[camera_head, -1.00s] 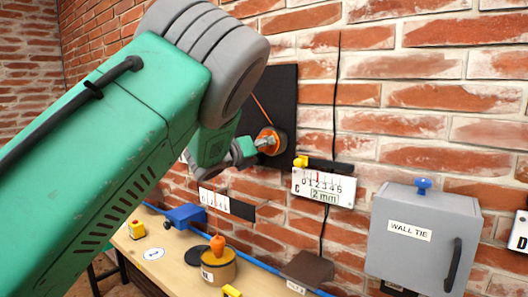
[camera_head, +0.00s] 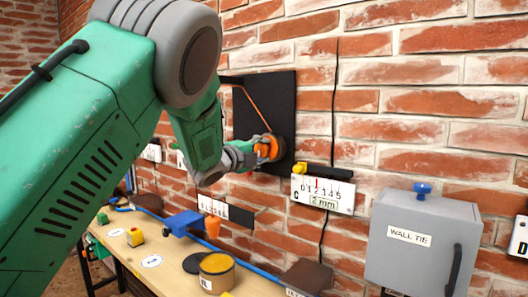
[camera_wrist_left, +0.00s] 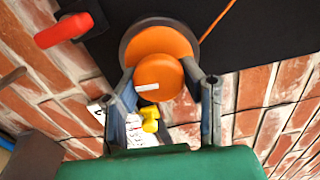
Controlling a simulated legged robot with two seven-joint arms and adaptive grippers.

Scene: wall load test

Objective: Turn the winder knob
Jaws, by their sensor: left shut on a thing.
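The winder knob (camera_head: 268,148) is orange and round, on a black wall panel (camera_head: 278,100). In the left wrist view the knob (camera_wrist_left: 158,76) has a white mark on its face and a wider orange and grey disc behind it. My left gripper (camera_head: 254,152) is shut on the knob; in the left wrist view one finger is on each side of it. An orange cord (camera_head: 255,108) runs diagonally across the panel. An orange bob (camera_head: 212,226) is above a yellow-topped round weight (camera_head: 217,268). My right gripper is not in view.
A grey "WALL TIE" box (camera_head: 415,250) stands further right.

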